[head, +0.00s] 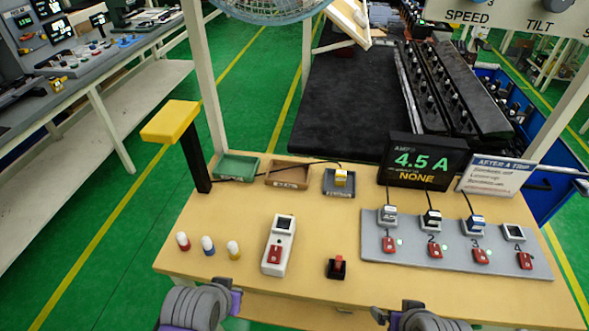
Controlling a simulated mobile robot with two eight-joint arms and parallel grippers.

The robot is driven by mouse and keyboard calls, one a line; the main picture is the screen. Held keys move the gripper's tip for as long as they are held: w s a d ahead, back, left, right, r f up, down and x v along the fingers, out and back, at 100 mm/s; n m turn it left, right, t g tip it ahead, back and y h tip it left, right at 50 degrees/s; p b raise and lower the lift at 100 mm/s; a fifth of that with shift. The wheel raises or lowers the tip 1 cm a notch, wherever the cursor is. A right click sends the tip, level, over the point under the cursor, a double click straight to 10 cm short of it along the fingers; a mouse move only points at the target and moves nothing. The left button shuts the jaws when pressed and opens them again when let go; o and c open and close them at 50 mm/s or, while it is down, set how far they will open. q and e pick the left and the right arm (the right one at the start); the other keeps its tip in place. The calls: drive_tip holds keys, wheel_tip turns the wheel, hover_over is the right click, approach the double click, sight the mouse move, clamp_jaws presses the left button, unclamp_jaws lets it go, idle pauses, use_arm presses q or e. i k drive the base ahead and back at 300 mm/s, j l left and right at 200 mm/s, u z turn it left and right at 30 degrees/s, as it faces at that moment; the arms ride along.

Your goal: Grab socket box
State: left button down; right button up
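A white box (290,242) with a dark square socket at its far end and a red switch at its near end lies on the wooden table (320,212), left of centre. It looks like the socket box. It stands free, with nothing touching it. Only grey ribbed and purple parts of my two arms show at the bottom edge, one to the left of the box and one to the right. I see no fingertips of either gripper.
A grey socket panel (455,256) with plugs fills the right side. Behind are trays (238,166), a 4.5 A display (424,162) and a yellow-topped post (171,121).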

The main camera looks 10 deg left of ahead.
sight(282, 229)
drive_tip(key=k+j+z, duration=0.15)
drive_tip(key=j, duration=0.2)
drive_tip(key=j+z, duration=0.2)
drive_tip(key=j, duration=0.15)
drive_tip(key=k+j+z, duration=0.15)
drive_tip(key=j, duration=0.2)
drive_tip(key=k+j+z, duration=0.15)
drive_tip(key=k+j, duration=0.05)
drive_tip(key=j, duration=0.1)
